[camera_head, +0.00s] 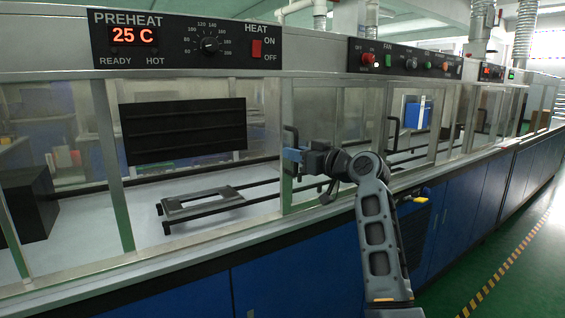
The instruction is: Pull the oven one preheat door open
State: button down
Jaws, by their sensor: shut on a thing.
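The oven one preheat panel (180,42) is at the upper left, with a lit red "25 C" display. Below it are metal-framed clear panes and a dark ribbed block (184,131). A black upright door handle (291,132) stands at the metal post right of this bay. My gripper (293,160) is shut on this handle, its fingers covering the handle's middle. I cannot tell clearly which pane the handle belongs to, or whether the door stands a little open.
A flat metal frame (202,201) lies on rails inside the bay. A black box (28,204) is at the far left. A second door handle (393,132) is further right. Blue cabinets (290,274) run below; the green floor (535,265) at right is clear.

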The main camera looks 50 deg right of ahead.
jog(key=shift+s+d, duration=0.1)
jog(key=shift+d, duration=0.2)
jog(key=c, duration=1.2)
grip_release()
jog(key=s, duration=0.7)
jog(key=shift+s+a+b, duration=0.35)
jog(key=shift+a, duration=0.1)
